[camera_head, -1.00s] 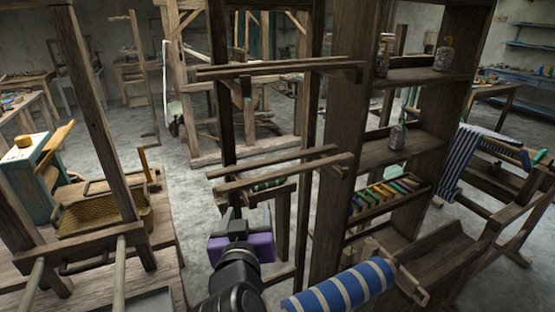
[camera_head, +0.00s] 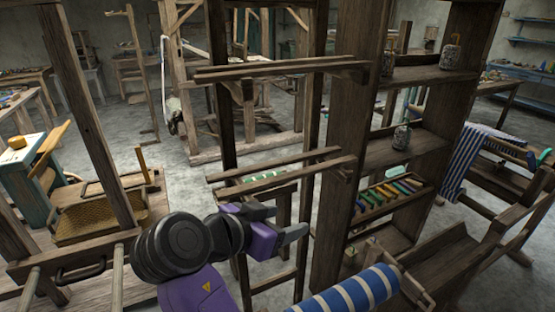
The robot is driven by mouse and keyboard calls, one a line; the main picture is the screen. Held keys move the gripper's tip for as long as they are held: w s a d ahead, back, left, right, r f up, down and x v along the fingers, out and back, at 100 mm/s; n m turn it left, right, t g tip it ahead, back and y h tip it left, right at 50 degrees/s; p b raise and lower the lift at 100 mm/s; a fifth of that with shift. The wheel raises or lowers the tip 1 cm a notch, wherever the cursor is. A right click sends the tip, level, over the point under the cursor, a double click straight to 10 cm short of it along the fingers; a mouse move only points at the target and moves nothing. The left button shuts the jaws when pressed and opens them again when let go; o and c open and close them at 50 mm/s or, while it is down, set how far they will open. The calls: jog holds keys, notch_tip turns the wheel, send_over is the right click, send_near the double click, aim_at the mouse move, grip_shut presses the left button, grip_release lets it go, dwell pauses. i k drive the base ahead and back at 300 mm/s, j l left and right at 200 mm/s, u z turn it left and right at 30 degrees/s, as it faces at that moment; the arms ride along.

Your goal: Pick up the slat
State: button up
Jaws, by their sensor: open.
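Several long brown wooden slats lie level across a dark upright rack. An upper pair of slats (camera_head: 275,68) rests on short side arms high on the rack. A lower pair of slats (camera_head: 275,174) rests on similar arms further down. I cannot tell which one the task means.
A blue-and-white striped cloth roll (camera_head: 350,292) is close at the lower right. A shelf unit (camera_head: 405,150) with jars and colored spools stands right of the rack. A woven basket (camera_head: 90,218) sits on the wooden bench at left. Grey floor shows between.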

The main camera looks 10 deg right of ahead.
aim_at(220, 177)
jog(key=i, duration=0.85)
